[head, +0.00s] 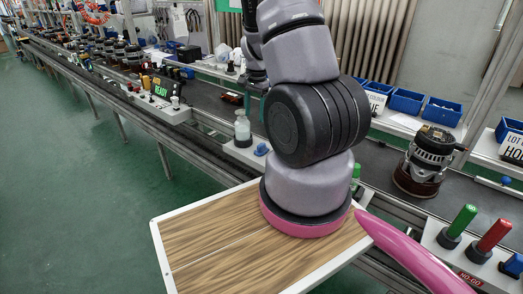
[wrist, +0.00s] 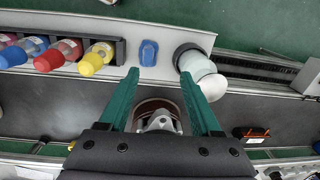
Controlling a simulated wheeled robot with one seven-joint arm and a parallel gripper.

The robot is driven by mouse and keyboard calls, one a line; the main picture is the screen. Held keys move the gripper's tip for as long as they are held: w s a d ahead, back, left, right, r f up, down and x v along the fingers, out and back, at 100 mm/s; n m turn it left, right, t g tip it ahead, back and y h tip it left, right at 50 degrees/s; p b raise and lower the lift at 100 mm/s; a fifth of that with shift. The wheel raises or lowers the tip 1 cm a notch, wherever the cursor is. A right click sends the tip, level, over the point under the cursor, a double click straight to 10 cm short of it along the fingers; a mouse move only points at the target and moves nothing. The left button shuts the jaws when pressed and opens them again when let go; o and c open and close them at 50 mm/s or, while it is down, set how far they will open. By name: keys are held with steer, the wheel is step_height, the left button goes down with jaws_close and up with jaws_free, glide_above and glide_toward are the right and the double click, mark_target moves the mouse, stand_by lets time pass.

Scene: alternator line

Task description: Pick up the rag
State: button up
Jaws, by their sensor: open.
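A small blue rounded item (wrist: 149,52), which I take for the rag though no cloth texture shows, lies on a pale panel in the wrist view. In the head view it (head: 262,149) lies beside the pale bottle, partly close to my arm's outline. My gripper (wrist: 160,73) is open with nothing held. Its two green fingers point toward the panel, and the blue item shows just beyond the tips, between their lines. In the head view the gripper is mostly hidden behind my arm.
The pale bottle (wrist: 197,68) stands right of the blue item. A dark rack (wrist: 60,47) with blue, red and yellow bottles is on the left. A round metal part (wrist: 158,115) shows between the fingers, over the dark conveyor (wrist: 260,105).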

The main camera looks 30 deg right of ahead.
glide_above(262, 144)
steer(key=shift+m, duration=0.3)
steer(key=f, duration=0.8)
steer(key=shift+s+a, duration=0.1)
steer(key=shift+a, duration=0.2)
steer(key=shift+d+f, duration=0.15)
steer(key=shift+f, duration=1.45)
steer(key=shift+d+f, duration=0.1)
steer(key=shift+f, duration=1.45)
jaws_close()
